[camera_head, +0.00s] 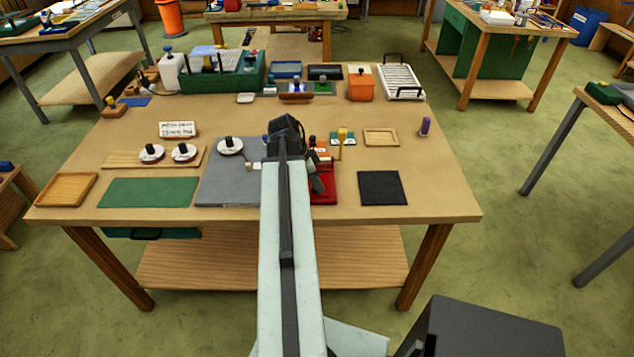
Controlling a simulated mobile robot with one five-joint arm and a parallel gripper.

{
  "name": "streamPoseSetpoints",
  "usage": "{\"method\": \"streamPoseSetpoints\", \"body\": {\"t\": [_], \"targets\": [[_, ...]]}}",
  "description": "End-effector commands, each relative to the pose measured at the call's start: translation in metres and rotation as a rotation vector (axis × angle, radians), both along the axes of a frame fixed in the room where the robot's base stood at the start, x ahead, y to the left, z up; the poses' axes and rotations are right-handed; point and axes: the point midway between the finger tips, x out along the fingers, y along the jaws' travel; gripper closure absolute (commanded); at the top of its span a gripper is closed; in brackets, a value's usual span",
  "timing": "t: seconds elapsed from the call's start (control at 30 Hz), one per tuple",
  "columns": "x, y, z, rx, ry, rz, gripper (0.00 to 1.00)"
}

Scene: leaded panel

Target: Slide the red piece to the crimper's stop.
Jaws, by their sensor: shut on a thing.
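My gripper (286,138) is over the middle of the workbench, beside a red device that looks like the crimper. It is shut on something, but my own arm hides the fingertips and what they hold. The likely crimper's red base (325,196) shows just right of my arm, with dark parts above it. Its stop cannot be made out. An orange-red patch (322,154) shows just right of the gripper. I cannot tell whether it is the red piece or part of something else.
Left of my arm are a grey board (225,185), a white disc with a black knob (230,146) and a green mat (148,192). On the right are a black mat (382,188), a wooden tray (381,137) and a purple peg (425,126). Containers line the back.

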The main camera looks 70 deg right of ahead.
Motion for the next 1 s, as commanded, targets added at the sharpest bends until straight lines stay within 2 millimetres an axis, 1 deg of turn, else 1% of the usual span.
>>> {"method": "streamPoseSetpoints", "body": {"t": [0.93, 0.97, 1.0], "targets": [[0.004, -0.014, 0.0, 0.0, 0.0, -0.001, 1.0], [0.004, -0.014, 0.0, 0.0, 0.0, -0.001, 0.67], [0.004, -0.014, 0.0, 0.0, 0.0, -0.001, 0.55]]}}
